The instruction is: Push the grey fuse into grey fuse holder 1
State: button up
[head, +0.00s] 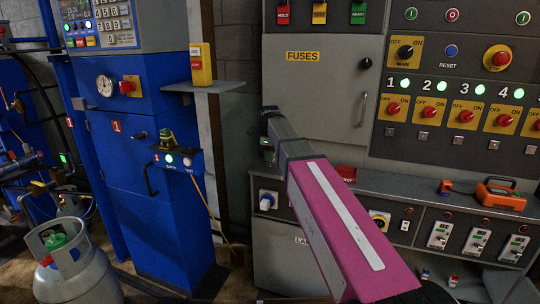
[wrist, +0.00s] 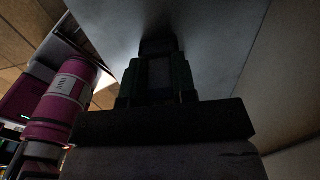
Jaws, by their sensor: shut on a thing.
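My gripper (head: 266,152) is at the far end of my pink arm, at the left edge of the grey cabinet marked FUSES (head: 315,95). In the wrist view my gripper (wrist: 156,82) is shut on a dim grey piece (wrist: 157,73), which looks like the grey fuse. Deep shade blurs its outline. A dark block (wrist: 157,46) shows just beyond the fingertips against a pale grey surface (wrist: 215,50). I cannot tell whether it is fuse holder 1 or whether the fuse touches it. The fuse and holder cannot be made out in the head view.
A shelf (head: 205,87) with a yellow box (head: 200,65) stands left of my wrist. A blue machine (head: 135,160) and a gas cylinder (head: 75,265) are farther left. A switch panel (head: 455,100) and an orange tool (head: 500,195) are at right.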

jog(key=shift+f, duration=0.1)
jog(key=o, duration=1)
jog(key=shift+o, duration=0.2)
notch_tip(320, 180, up, 11)
jog(key=shift+f, duration=0.1)
